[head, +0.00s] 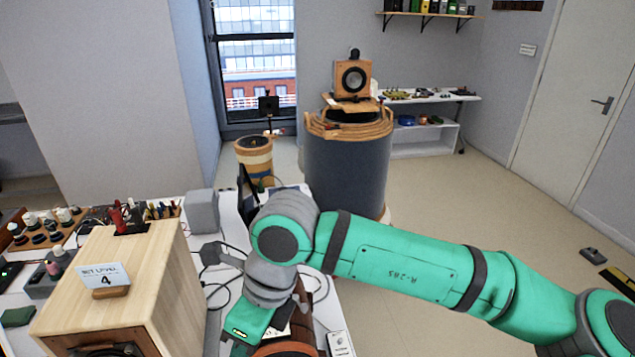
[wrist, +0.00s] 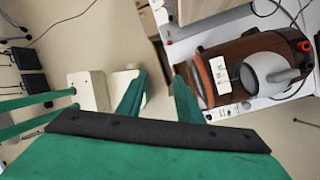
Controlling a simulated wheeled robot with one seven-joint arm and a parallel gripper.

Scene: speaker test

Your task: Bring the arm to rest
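My green arm (head: 405,270) reaches from the lower right of the head view across to the table, bent at a grey joint, with its wrist part (head: 248,318) pointing down over the table's front edge. My gripper (wrist: 158,85) shows in the wrist view with its two green fingers apart and nothing between them. In the head view its fingertips are hidden. A brown wooden-shelled device (wrist: 225,62) with a pale round front lies right of the fingers in the wrist view. I cannot tell whether a finger touches it.
A light wooden speaker box (head: 150,265) with a card reading 4 stands on the white table (head: 318,290), among tools and cables. A dark drum (head: 345,175) carries a small speaker (head: 352,80) behind my arm. Open floor (head: 480,190) lies to the right.

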